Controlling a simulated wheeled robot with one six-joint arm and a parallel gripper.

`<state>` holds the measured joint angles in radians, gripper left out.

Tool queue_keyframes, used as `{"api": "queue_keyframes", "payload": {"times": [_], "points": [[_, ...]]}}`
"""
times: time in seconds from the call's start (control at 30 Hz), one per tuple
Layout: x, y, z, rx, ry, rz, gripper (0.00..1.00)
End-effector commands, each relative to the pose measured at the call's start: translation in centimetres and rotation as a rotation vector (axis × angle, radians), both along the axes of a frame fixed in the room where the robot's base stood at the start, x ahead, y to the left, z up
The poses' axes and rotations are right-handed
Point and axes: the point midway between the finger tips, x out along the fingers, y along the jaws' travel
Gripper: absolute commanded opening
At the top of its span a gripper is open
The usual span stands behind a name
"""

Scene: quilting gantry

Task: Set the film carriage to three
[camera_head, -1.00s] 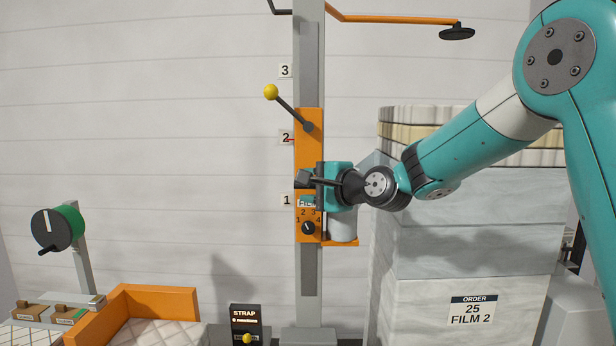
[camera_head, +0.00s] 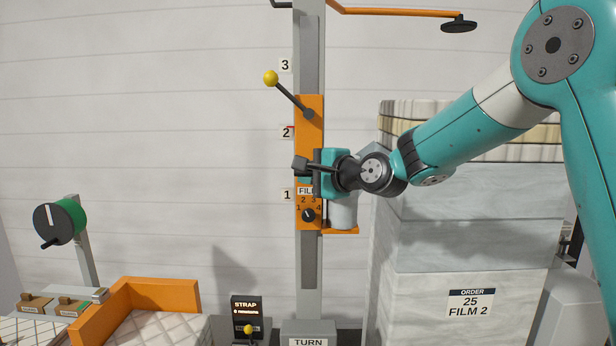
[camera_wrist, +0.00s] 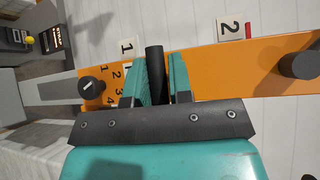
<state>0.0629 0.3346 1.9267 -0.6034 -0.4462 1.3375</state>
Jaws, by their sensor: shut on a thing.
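The orange film carriage (camera_head: 309,135) rides on the grey upright mast (camera_head: 309,265). Its red pointer (camera_head: 290,127) is just above the middle of the "2" plate (camera_head: 286,132), well below the "3" plate (camera_head: 285,65). In the wrist view the pointer (camera_wrist: 249,32) lies beside the "2" plate (camera_wrist: 230,26). My gripper (camera_head: 312,174) is shut on a dark handle (camera_wrist: 154,70) on the carriage, between the "FILM" label and the upper lever. A lever with a yellow knob (camera_head: 270,78) slants up and left from the carriage's upper part.
The carriage has a dial (camera_head: 308,215) numbered 1 to 4. A wrapped stack (camera_head: 430,245) stands close on the right, below my arm. An orange overhead arm (camera_head: 400,13) reaches right from the mast top. A strap panel (camera_head: 246,311) and green reel (camera_head: 68,220) are left.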

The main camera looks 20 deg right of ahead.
Motion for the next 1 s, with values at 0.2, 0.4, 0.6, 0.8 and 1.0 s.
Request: {"api": "queue_keyframes", "payload": {"times": [0.2,0.4,0.6,0.8,1.0], "points": [[0.0,0.0,6.4,0.001,-0.008,0.001,0.0],[0.0,0.1,10.8,0.002,-0.006,0.001,0.0],[0.0,0.0,13.3,0.003,-0.003,0.001,0.0],[0.0,0.0,14.0,0.002,-0.002,0.0,0.0],[0.0,0.0,14.2,0.002,-0.008,0.0,0.0]]}}
